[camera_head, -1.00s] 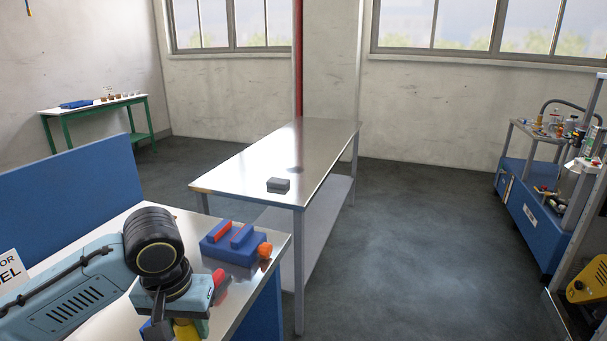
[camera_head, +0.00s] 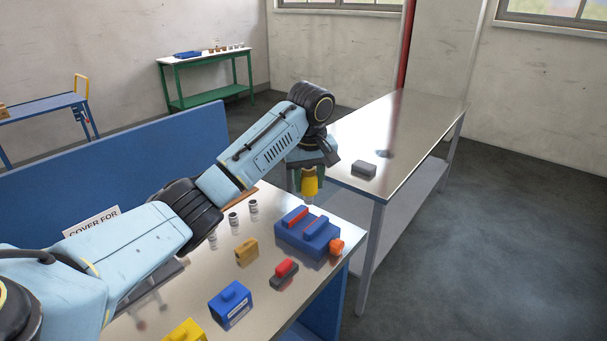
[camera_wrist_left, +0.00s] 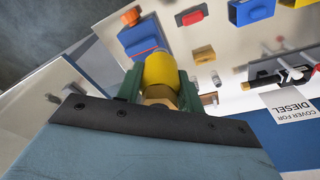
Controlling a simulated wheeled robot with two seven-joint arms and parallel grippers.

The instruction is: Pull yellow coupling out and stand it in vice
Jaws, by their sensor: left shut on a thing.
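My left gripper (camera_head: 308,181) is shut on the yellow coupling (camera_head: 310,186) and holds it pointing down. In the head view it hangs above and behind the vice (camera_head: 308,236), which is blue with red-topped jaws and an orange knob. In the left wrist view the coupling (camera_wrist_left: 160,68) sits between the two green fingers, and part of the vice (camera_wrist_left: 143,42) shows beyond it. The coupling appears clear of the vice. My right gripper is not in view.
On the metal-topped bench (camera_head: 262,285) stand a red and grey block (camera_head: 284,274), an ochre block (camera_head: 246,252), a blue box (camera_head: 231,304), a yellow box (camera_head: 184,333) and several small cylinders. A blue panel (camera_head: 110,185) edges the bench. A second table (camera_head: 400,135) holds a grey block (camera_head: 363,169).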

